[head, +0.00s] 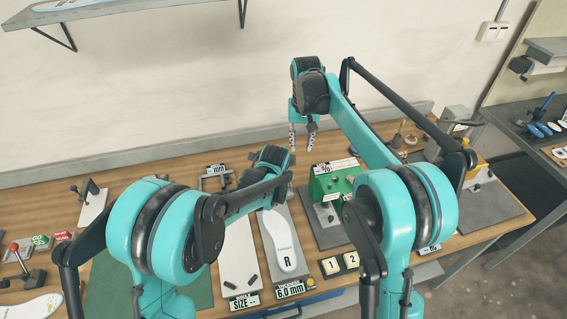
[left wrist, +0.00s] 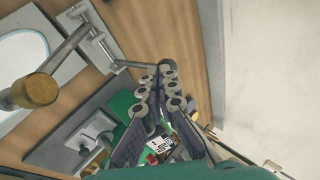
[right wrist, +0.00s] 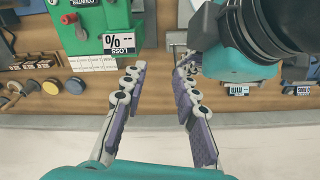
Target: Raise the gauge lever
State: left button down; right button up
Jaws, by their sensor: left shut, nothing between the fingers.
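The gauge (left wrist: 85,45) shows in the left wrist view as a grey frame with metal rods and a brass-coloured cylinder (left wrist: 38,90) at one rod's end; which part is its lever is hard to tell. A white insole (left wrist: 22,65) lies beside it on a light board. My left gripper (left wrist: 168,73) is shut and empty, its fingertips close to a thin grey bar of the gauge; I cannot tell if they touch. In the head view my left arm hides most of the gauge. My right gripper (head: 302,134) is open and empty, raised near the back wall; its spread fingers show in the right wrist view (right wrist: 155,88).
A green box (head: 330,183) with a percent display stands right of the gauge. An insole marked R (head: 284,240) lies on a grey plate, with a 6.0 mm sign (head: 291,289) in front.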

jog(key=s+d+r+t, duration=0.1)
jog(key=s+d+t, duration=0.15)
jog(key=s, duration=0.85)
jog(key=s+d+r+t, duration=0.2)
jog(key=s+d, duration=0.2)
jog(key=s, duration=0.7)
pick_arm(q)
jog(key=w+g, duration=0.1)
jog(key=w, duration=0.2)
jog(key=w+a+g, duration=0.1)
jog(key=shift+w+f+g+p, duration=0.3)
pick_arm(e)
jog(key=s+d+f+t, duration=0.2)
jog(key=s+f, duration=0.3)
jog(key=s, duration=0.3)
jog(key=shift+f+n, duration=0.25)
jog(key=shift+n, duration=0.05)
